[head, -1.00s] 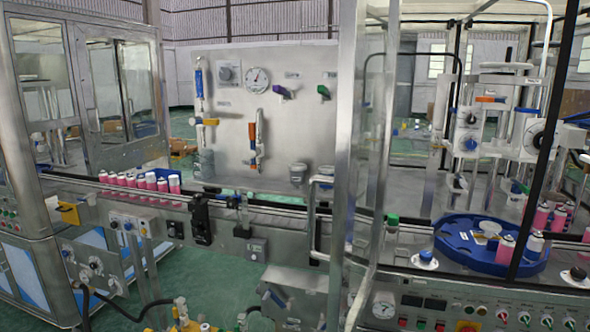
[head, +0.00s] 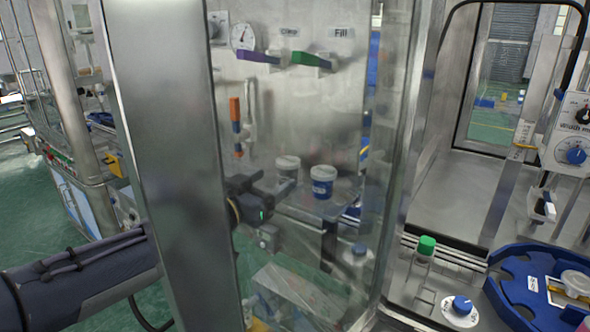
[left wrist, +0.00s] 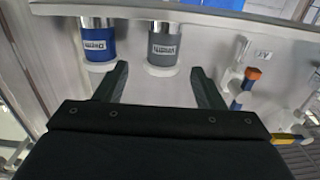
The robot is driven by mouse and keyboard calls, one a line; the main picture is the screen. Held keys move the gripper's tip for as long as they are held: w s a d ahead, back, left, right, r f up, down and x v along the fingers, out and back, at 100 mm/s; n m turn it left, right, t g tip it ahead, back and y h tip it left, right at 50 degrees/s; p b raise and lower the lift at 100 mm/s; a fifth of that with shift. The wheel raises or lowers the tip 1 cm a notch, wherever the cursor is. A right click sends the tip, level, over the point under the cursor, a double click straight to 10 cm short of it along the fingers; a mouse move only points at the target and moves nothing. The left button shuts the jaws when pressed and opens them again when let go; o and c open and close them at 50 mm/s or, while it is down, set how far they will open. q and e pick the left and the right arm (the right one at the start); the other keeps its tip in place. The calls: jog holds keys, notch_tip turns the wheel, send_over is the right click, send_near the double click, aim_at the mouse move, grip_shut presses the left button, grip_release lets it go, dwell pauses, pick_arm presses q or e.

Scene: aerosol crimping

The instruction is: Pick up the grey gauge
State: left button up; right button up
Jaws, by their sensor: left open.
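The grey gauge (head: 287,168) is a small grey cup with a white rim, on a ledge at the back panel, seen through the glass in the head view. In the left wrist view the grey gauge (left wrist: 164,46) lies just beyond the fingertips, between their lines. A matching blue gauge (head: 322,182) stands to its right in the head view; it is left of the grey one in the left wrist view (left wrist: 97,42). My left gripper (left wrist: 160,72) is open and empty; in the head view (head: 268,187) it is close to the grey gauge. My right gripper is not in view.
A metal post (head: 165,150) and a glass pane stand in front of my left arm. Purple (head: 255,56) and green (head: 310,60) valve handles sit above the gauges. A blue round tray (head: 510,290) is at the lower right.

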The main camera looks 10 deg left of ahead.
pick_arm(q)
jog(key=x, duration=0.6)
jog(key=shift+w+f+p, duration=0.1)
jog(key=shift+w+p, duration=0.25)
jog(key=shift+w, duration=0.1)
jog(key=shift+a, duration=0.1)
jog(key=c, duration=1.1)
jog(key=shift+c, duration=0.3)
